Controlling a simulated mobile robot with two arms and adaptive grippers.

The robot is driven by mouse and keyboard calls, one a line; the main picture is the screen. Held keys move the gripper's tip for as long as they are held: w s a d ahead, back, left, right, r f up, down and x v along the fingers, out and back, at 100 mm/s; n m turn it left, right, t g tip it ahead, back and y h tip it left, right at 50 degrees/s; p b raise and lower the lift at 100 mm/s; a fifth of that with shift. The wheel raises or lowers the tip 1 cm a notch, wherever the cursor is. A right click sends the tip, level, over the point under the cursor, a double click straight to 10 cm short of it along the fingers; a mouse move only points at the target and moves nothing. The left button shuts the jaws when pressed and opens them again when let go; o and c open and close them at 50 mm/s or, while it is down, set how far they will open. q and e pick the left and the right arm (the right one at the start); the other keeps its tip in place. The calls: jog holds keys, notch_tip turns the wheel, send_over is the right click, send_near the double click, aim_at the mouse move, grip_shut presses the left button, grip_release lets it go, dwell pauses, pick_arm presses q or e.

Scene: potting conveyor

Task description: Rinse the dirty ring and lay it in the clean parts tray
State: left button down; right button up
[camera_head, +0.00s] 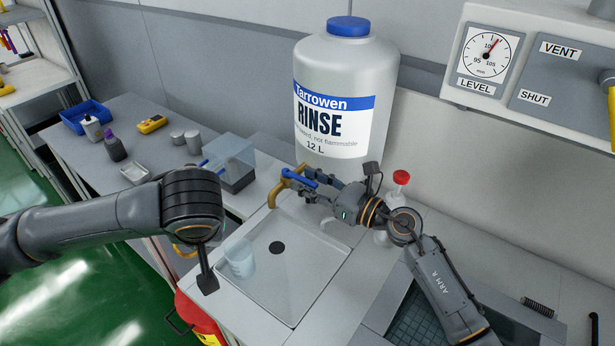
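The large white rinse container (338,90) with a blue cap stands behind a square white basin (305,285) with a dark drain. A yellow tap (279,188) with a blue lever (298,177) is at the basin's back left edge. My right gripper (312,194) is at the lever; I cannot tell whether it touches it or how far its fingers are apart. My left gripper (207,276) points down over the basin's left edge, seen edge-on. A clear beaker (239,262) stands in the basin. I cannot make out the dirty ring or tell which tray is for clean parts.
A small metal tray (136,174), a blue bin (86,117), bottles and a yellow meter (152,124) are on the left bench. A red-capped bottle (400,178) stands behind my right arm. A dark gridded tray (415,318) is at lower right. A red bin (203,325) stands below.

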pick_arm(q)
jog(key=shift+r, duration=0.1)
pick_arm(e)
jog(key=shift+w+a, duration=0.15)
jog(key=shift+a, duration=0.1)
grip_shut()
